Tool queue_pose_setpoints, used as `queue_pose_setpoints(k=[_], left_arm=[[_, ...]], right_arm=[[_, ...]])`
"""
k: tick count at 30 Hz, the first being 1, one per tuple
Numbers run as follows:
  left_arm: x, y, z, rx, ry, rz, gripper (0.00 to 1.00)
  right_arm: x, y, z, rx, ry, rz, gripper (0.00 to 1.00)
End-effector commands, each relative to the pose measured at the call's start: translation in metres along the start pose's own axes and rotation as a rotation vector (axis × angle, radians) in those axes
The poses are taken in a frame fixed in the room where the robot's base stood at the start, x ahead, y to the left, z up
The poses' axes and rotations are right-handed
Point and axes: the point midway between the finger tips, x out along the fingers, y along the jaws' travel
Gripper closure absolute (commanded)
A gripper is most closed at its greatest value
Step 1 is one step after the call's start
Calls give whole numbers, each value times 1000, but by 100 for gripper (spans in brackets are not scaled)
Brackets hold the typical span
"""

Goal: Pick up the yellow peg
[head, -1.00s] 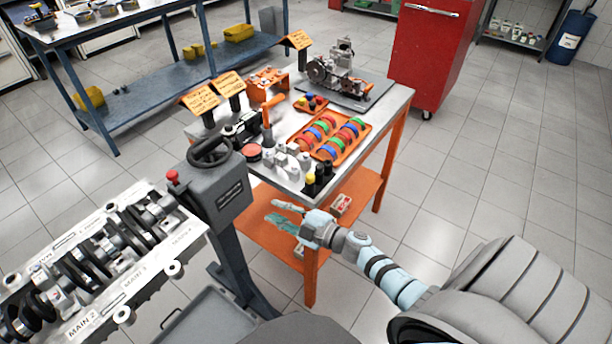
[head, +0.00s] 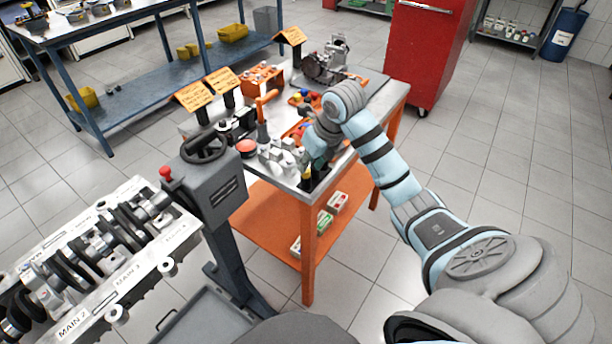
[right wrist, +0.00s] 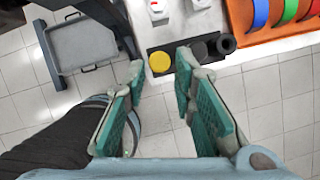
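The yellow peg (right wrist: 159,62) shows as a round yellow top at the left end of a black holder (right wrist: 206,47) in the right wrist view. Two dark round pieces stand beside it in the holder. In the head view the yellow peg (head: 307,173) is a small patch near the table's front corner, partly hidden by my gripper. My right gripper (right wrist: 161,72) is open, with its fingertips either side of the peg's top in that view; I cannot tell the height gap. In the head view my right gripper (head: 317,152) hangs over the holder. My left gripper is not in view.
White parts (head: 272,156) stand close left of the holder. An orange tray of coloured rings (right wrist: 246,37) lies to its right. A grey stand with a handwheel (head: 205,146) and a crankshaft block (head: 105,245) stand at the left. Floor right of the table is clear.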

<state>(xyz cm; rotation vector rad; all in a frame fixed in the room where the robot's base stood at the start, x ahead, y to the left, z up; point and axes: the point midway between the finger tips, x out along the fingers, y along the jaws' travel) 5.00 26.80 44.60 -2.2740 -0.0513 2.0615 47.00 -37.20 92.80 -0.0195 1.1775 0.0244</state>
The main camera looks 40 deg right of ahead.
Motion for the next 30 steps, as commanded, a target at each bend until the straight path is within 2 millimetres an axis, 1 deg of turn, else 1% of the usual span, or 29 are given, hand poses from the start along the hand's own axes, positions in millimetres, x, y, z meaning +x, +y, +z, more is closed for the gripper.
queue_pose_setpoints(k=[1,3,6,11,14,15,16,25,28,30], left_arm=[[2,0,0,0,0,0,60],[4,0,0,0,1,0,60],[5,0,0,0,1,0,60],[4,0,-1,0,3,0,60],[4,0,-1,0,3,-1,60],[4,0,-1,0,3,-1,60],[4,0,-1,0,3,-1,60],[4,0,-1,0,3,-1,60],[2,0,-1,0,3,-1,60],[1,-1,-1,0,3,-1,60]], right_arm=[[11,1,-1,2,3,4,76],[24,1,-1,2,2,4,76],[32,0,-1,0,1,2,76],[32,0,0,0,0,2,76],[32,0,0,0,0,2,90],[32,0,0,0,0,2,96],[32,0,0,0,0,2,100],[30,0,0,0,-1,2,100],[24,0,3,0,-1,2,100],[15,0,7,0,-3,3,100]])
